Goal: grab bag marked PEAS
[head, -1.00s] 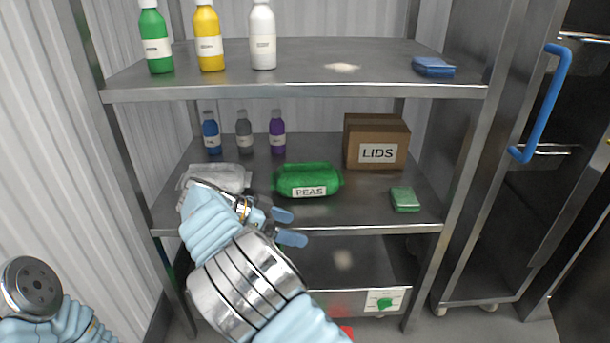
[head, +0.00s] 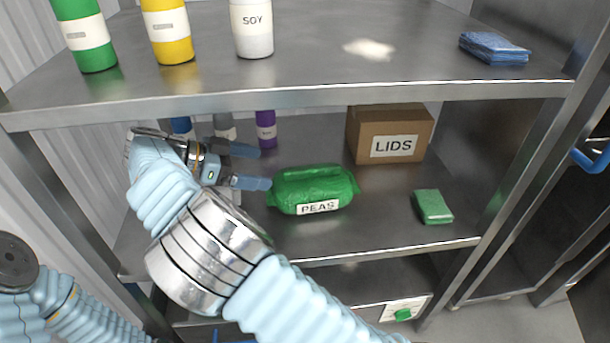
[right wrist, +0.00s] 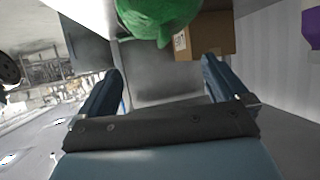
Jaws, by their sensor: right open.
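The green bag marked PEAS (head: 313,188) lies on the middle shelf, its white label facing me. It also shows at the top of the right wrist view (right wrist: 158,14), partly cut off by the frame edge. My right gripper (head: 262,168) is open and empty just left of the bag. Its lower fingertip is close to the bag's left end; I cannot tell whether they touch. In the right wrist view the open fingers (right wrist: 160,80) have nothing between them. My left arm shows at the lower left, but its gripper's fingers are not visible.
The middle shelf (head: 375,215) also holds a LIDS box (head: 390,134) behind the bag, a green pad (head: 433,206) at right and a purple bottle (head: 266,128) with others behind my gripper. The upper shelf's front edge (head: 300,103) overhangs. Bare shelf lies before the bag.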

